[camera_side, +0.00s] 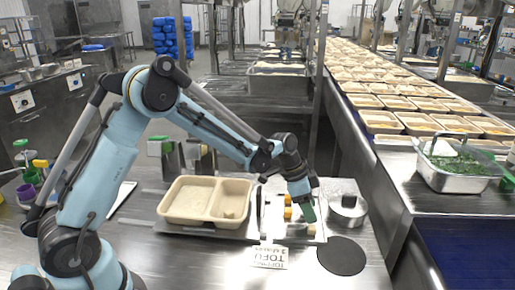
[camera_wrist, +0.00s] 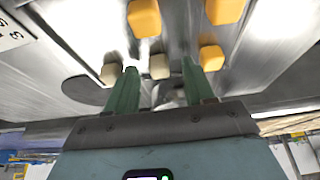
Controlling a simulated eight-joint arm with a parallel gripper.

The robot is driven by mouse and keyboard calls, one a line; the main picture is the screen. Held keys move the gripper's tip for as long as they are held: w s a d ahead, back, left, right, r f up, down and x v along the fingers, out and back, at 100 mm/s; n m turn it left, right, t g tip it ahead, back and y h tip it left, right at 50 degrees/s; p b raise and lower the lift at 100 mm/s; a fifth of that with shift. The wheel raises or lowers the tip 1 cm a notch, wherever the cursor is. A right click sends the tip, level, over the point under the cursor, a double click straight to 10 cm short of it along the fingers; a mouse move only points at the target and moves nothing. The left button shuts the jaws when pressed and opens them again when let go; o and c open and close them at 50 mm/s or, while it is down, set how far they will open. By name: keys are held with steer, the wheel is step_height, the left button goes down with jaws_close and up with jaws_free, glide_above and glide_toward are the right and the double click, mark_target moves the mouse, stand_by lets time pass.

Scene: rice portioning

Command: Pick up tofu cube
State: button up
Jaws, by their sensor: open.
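Two small cream cubes, seemingly tofu, show in the wrist view: one (camera_wrist: 160,66) lies between my fingertips in the picture, and the other (camera_wrist: 110,73) is beside the left finger. My gripper (camera_wrist: 161,72) has its green fingers open, apart from each other. I cannot tell whether the fingers touch either cube. In the side view my gripper (camera_side: 308,212) points down over the cube board (camera_side: 272,228), low and close to its surface. Several yellow-orange cubes (camera_wrist: 145,18) lie near the cream ones.
A tan two-compartment tray (camera_side: 165,208) stands left of the board. A TOFU label (camera_side: 269,256) lies in front. A round metal pot (camera_side: 348,207) and a black disc (camera_side: 341,256) are to the right. Filled trays line the conveyor behind (camera_side: 384,122).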

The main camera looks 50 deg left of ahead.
steer(key=shift+f, duration=0.1)
jaws_close()
stand_by(0.5)
